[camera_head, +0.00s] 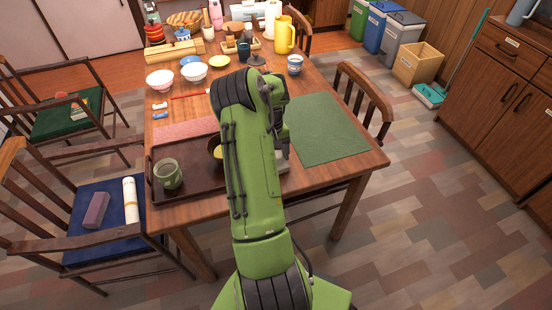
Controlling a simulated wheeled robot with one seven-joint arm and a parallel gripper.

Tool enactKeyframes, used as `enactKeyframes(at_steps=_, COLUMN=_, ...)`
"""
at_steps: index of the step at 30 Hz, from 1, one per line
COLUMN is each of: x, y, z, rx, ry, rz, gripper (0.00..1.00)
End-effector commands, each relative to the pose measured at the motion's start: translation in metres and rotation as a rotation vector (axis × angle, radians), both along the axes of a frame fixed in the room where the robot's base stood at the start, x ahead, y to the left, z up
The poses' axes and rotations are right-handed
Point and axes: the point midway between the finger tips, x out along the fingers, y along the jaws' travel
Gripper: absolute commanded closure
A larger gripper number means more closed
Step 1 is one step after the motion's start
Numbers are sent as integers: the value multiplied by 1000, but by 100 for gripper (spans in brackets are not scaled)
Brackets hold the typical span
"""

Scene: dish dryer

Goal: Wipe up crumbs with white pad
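My green arm reaches over the near part of the wooden table (320,173). My gripper (282,163) points down near the table's front edge, between a dark tray and a green mat. It is largely hidden behind my arm, and its fingers cannot be made out. A small pale grey-white patch shows at its lower end; I cannot tell whether this is the white pad or part of the gripper. No crumbs can be made out at this size.
The dark tray (187,190) holds a green mug (168,174) and a partly hidden yellowish item. The green mat (325,128) lies bare at right. Bowls (194,71) and a yellow pitcher (284,35) stand farther back. Chairs (365,98) flank the table.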

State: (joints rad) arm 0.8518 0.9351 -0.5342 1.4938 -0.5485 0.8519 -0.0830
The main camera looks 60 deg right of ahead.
Motion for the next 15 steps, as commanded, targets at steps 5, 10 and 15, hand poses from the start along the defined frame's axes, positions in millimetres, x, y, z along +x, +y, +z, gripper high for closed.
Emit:
enactKeyframes(at_steps=5, x=8, y=-7, z=0, rx=-1, ry=-2, rz=4, gripper=51)
enactKeyframes(at_steps=10, x=21, y=-20, z=-1, rx=-1, ry=-2, rz=4, gripper=51)
enactKeyframes(at_steps=15, x=29, y=-28, z=-3, rx=0, ry=-2, rz=2, gripper=51)
